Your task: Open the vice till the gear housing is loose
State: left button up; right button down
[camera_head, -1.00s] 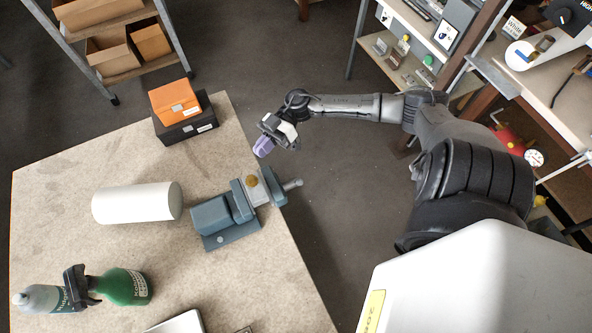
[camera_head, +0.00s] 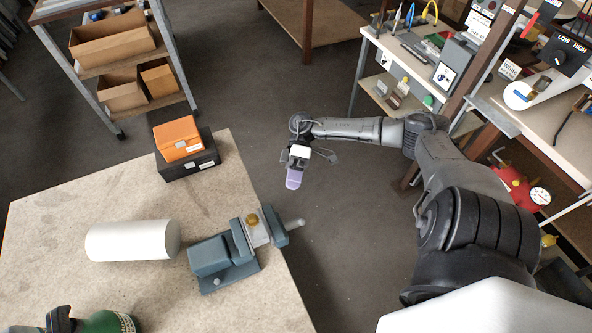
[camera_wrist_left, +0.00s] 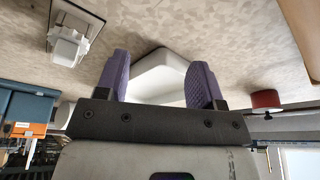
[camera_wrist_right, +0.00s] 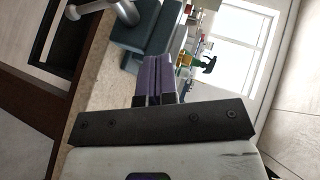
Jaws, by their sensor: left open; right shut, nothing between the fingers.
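The blue-grey vice (camera_head: 222,258) sits at the right edge of the table, with its screw end (camera_head: 295,224) sticking out past the edge. The pale gear housing (camera_head: 256,231) with a brass-coloured top is between its jaws; I see no clear gap there. My right gripper (camera_head: 293,181) is shut and empty, beyond the table edge and apart from the screw end. In the right wrist view its purple fingers (camera_wrist_right: 159,78) are together, with the vice (camera_wrist_right: 147,30) beyond them. My left gripper (camera_wrist_left: 160,80) is open, outside the head view, with a white block (camera_wrist_left: 160,75) beyond its fingers.
A white cylinder (camera_head: 132,241) lies left of the vice. An orange case (camera_head: 178,138) on a black case (camera_head: 190,164) stands at the table's back corner. A cart with cardboard boxes (camera_head: 112,45) is at the back left. The floor right of the table is clear.

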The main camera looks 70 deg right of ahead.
aim_at(292, 224)
pick_arm(q)
jog(key=shift+r, duration=0.2)
jog(key=shift+a+r+p, duration=0.15)
jog(key=shift+p, duration=0.2)
pick_arm(e)
jog(key=shift+s+a+f, duration=0.55)
jog(key=shift+s+a, duration=0.1)
jog(key=shift+a, duration=0.35)
jog(key=shift+s+a+f, duration=0.6)
jog(key=shift+s+a, duration=0.1)
jog(key=shift+a, duration=0.35)
jog(key=shift+s+a+f, duration=0.55)
jog(key=shift+s+a, duration=0.1)
jog(key=shift+a, duration=0.35)
